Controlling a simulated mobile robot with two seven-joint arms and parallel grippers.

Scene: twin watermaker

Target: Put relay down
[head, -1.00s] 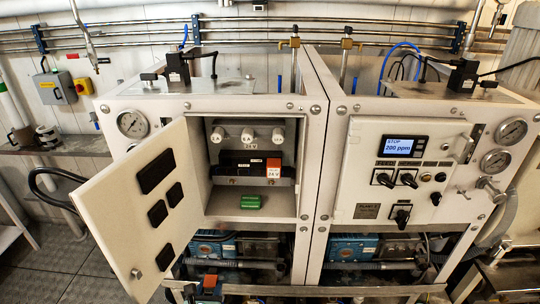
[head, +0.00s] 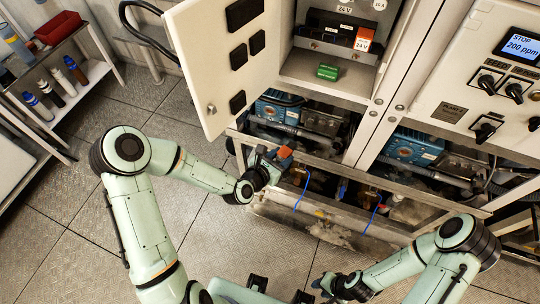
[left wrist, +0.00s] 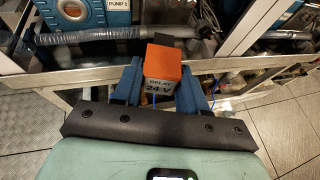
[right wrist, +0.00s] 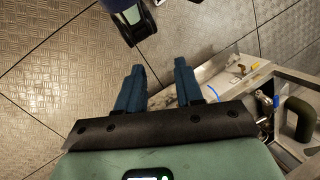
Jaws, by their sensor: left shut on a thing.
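My left gripper (head: 278,160) is shut on an orange relay (left wrist: 163,72), whose white label reads "RELAY 24 V". The relay also shows in the head view (head: 285,152), held in the air in front of the lower frame of the cabinet, below the open door. My right gripper (right wrist: 158,85) is open and empty, with its fingers apart; in the head view it is low, near the bottom edge. A second orange-topped 24 V piece (head: 364,38) sits in a dark socket block inside the open cabinet. A small green block (head: 327,72) lies on the cabinet floor.
The white cabinet door (head: 215,60) hangs open to the left. Blue pumps (head: 276,110) and pipes sit below the cabinet, behind a metal frame rail. A shelf (head: 75,90) with bottles and a red bin stands at the far left. The floor between is clear.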

